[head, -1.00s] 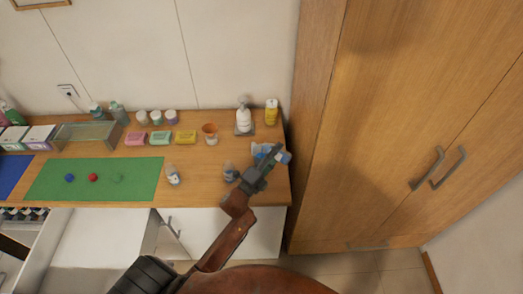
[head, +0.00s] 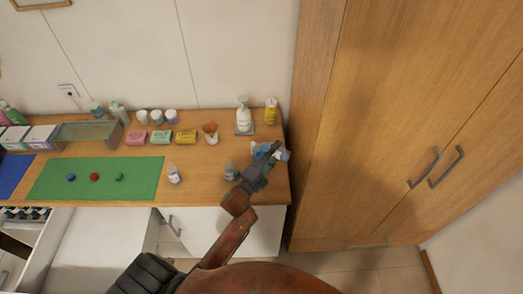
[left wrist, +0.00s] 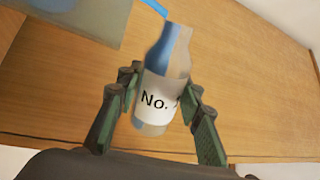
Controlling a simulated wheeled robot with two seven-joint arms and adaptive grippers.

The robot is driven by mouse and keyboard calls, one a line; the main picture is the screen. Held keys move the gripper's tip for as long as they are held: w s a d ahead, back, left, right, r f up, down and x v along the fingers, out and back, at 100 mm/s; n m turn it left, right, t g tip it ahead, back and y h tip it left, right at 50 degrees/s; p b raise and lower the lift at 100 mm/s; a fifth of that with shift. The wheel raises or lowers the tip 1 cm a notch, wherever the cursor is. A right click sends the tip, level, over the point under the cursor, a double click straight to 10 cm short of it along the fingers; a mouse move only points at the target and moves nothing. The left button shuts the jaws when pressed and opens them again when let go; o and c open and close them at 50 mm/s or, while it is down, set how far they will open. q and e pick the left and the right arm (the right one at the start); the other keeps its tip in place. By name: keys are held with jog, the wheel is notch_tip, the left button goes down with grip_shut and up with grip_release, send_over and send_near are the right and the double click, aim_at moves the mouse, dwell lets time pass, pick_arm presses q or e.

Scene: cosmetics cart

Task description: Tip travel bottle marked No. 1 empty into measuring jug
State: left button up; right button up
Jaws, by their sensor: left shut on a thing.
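My left gripper (head: 270,160) is shut on a small travel bottle (head: 284,155) above the right end of the counter. In the left wrist view the bottle (left wrist: 167,85) sits between the two fingers (left wrist: 160,108), with a white label reading "No." and a partly hidden digit. Its left side looks blue and its right side greyish. The measuring jug (head: 259,148), pale with blue, is beside the bottle and partly hidden by the gripper. The jug (left wrist: 75,18) shows at the upper left of the wrist view, a blue edge near the bottle's mouth. I cannot tell whether liquid is flowing.
Two other small bottles stand on the counter, one left of my gripper (head: 230,171) and one by the green mat (head: 145,180). A pump bottle (head: 243,117), a yellow bottle (head: 271,112) and an orange-topped cup (head: 210,134) stand behind. A tall wooden cabinet (head: 380,130) borders the right.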

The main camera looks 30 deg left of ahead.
pick_arm(q)
jog(key=shift+a+r+n+y+p, duration=0.15)
jog(key=shift+r+n+y+p, duration=0.15)
jog(key=shift+n+p, duration=0.45)
jog(key=shift+a+r+n+y+p, duration=0.2)
jog(key=shift+r+n+p, duration=0.15)
jog(key=shift+n+p, duration=0.35)
jog(key=shift+a+r+n+y+p, duration=0.2)
jog(key=shift+r+n+p, duration=0.15)
jog(key=shift+n+p, duration=0.4)
dwell(0.5)
